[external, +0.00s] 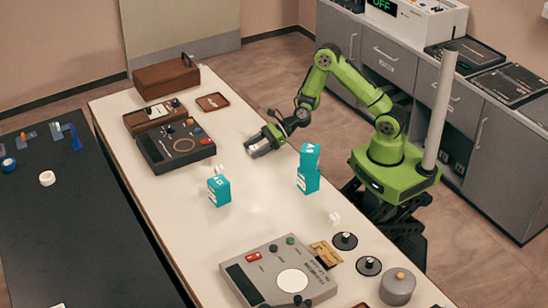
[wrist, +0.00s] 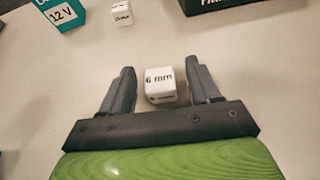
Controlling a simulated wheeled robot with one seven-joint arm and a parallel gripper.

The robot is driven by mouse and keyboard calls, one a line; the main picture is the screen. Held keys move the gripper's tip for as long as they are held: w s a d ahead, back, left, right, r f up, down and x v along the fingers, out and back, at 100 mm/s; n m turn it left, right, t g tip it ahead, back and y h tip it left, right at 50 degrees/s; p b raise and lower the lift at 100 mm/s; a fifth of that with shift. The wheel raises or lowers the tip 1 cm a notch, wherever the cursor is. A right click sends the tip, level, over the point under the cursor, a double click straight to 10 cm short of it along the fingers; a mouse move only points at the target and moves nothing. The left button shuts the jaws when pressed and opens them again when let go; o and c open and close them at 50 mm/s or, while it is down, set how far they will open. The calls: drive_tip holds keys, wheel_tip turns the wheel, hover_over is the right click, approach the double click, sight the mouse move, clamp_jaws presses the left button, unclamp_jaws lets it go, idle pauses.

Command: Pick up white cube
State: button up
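A white cube marked "6 mm" (wrist: 160,85) sits on the pale table between the two fingers of my gripper (wrist: 162,82) in the wrist view. The fingers are open, with a gap on each side of the cube. In the external view my gripper (external: 263,141) is low over the table's middle, left of my arm. A second white cube (wrist: 121,13) lies farther out in the wrist view; it shows in the external view (external: 219,169) behind a teal box (external: 219,191). A third small white object (external: 334,218) is on the table's right side.
A teal stack (external: 308,168) stands to the right of my gripper. A dark control panel (external: 175,145) lies to the left. A grey device (external: 270,270) is at the front. The tabletop around the gripper is mostly clear.

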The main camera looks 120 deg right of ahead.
sight(255, 147)
drive_tip(key=c, duration=1)
wheel_tip(255, 147, up, 10)
drive_tip(key=p, duration=0.5)
